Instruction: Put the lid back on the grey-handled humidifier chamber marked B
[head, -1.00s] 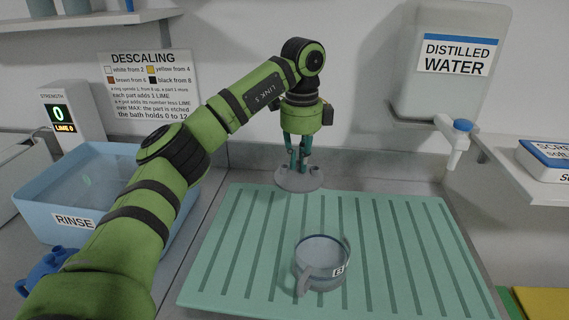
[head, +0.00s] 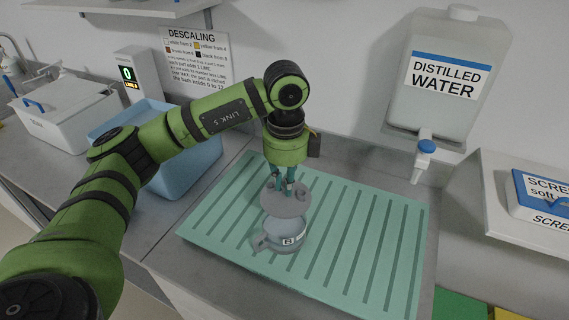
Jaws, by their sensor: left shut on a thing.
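The chamber marked B (head: 279,240) stands upright on the green ribbed mat (head: 345,235), its grey handle pointing left. My left gripper (head: 286,186) is shut on the grey lid (head: 285,201) and holds it roughly level. In the picture the lid overlaps the far part of the chamber's open top. The lid appears to be above the chamber, with part of the inside still showing below it; whether they touch I cannot tell. My right gripper is not in the view.
A blue rinse tub (head: 190,165) stands left of the mat, partly behind my left arm. A distilled water tank (head: 448,80) with a blue-topped tap (head: 426,148) is at the back right. The mat's right side is clear.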

